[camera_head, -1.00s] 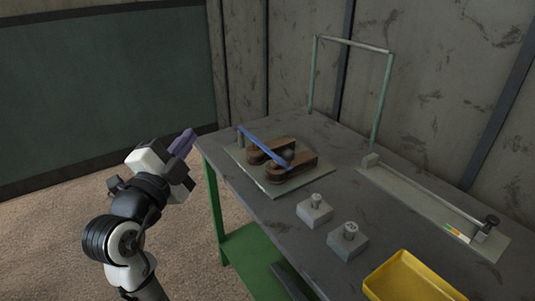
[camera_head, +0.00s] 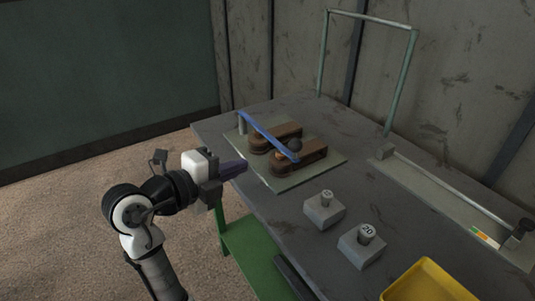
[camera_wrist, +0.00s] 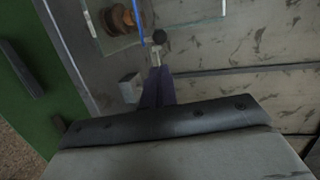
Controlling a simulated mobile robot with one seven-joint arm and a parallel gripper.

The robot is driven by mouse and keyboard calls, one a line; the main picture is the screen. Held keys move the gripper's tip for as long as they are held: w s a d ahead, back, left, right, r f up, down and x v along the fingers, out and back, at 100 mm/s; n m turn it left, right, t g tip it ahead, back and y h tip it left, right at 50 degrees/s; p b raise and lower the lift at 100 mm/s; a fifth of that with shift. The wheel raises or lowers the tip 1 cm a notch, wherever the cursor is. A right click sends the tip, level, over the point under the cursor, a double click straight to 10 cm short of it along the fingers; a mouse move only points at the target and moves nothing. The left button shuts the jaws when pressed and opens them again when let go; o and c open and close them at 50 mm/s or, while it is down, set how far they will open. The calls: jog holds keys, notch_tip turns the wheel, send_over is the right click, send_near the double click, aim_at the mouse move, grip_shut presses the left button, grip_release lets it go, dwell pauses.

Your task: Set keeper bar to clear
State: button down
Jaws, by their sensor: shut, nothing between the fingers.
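The keeper bar, a blue bar (camera_head: 265,132), slants across two brown wooden pieces (camera_head: 303,155) on a pale plate (camera_head: 285,183). Its far-left end is at a grey post (camera_head: 241,124). My gripper (camera_head: 240,166), with purple fingers, is shut and empty. In the head view it is left of the plate, near the table edge, apart from the bar.
Two grey blocks with weights (camera_head: 324,209) (camera_head: 362,245) stand in front of the plate. A yellow tray (camera_head: 428,283) is at the near right. A long rail fixture (camera_head: 450,190) lies at the right. A green frame (camera_head: 366,17) rises at the back.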

aim_at(291, 147)
jog(key=p+x, duration=0.4)
jog(key=x, duration=0.9)
jog(key=shift+p, duration=0.4)
jog(key=shift+w+d+f, duration=0.1)
jog(key=shift+w+d, duration=0.1)
jog(key=shift+w, duration=0.05)
jog(key=shift+w, duration=0.1)
